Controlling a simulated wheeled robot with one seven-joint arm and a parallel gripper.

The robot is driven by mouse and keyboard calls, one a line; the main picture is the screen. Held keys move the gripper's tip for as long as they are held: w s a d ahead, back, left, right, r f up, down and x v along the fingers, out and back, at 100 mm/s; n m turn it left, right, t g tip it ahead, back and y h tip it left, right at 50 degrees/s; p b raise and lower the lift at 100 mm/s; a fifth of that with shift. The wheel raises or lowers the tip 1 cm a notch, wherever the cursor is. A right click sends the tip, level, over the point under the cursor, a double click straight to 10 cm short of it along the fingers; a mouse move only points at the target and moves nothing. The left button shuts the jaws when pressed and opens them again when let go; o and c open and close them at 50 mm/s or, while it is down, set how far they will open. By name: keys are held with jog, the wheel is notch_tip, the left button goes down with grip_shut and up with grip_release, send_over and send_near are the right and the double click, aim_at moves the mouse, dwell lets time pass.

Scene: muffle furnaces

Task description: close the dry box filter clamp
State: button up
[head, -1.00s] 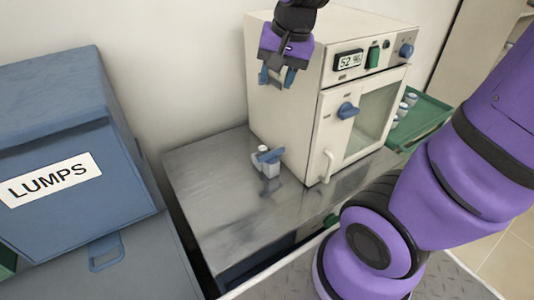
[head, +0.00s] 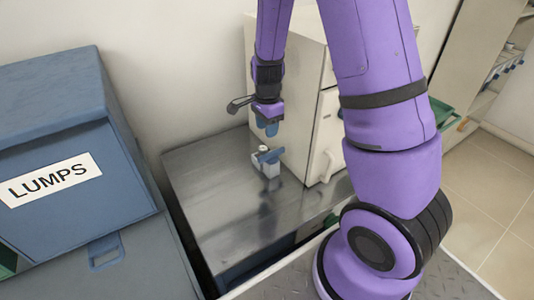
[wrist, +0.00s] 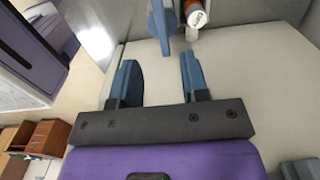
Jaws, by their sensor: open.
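The filter clamp shows as a blue lever (head: 270,155) on a small white filter body (head: 265,169), low beside the cream dry box (head: 312,125), just above the steel table. My gripper (head: 267,131) points down a little above the lever, apart from it. In the wrist view my gripper (wrist: 158,60) has its two blue fingers spread, with nothing between them. The blue lever (wrist: 159,22) lies beyond the fingertips, roughly in line with the gap. A white cylinder with an orange-brown end (wrist: 195,14) stands beside it. My arm hides much of the dry box front.
A steel table (head: 215,205) lies under the filter, with bare room at its left and front. A blue bin labelled LUMPS (head: 70,150) stands at the left. A green tray (head: 441,112) and shelves (head: 500,75) are at the right.

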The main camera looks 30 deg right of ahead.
aim_at(267, 155)
notch_tip(267, 155, down, 11)
jog(key=shift+r, duration=0.1)
dwell(0.5)
jog(key=shift+c, duration=0.2)
grip_shut()
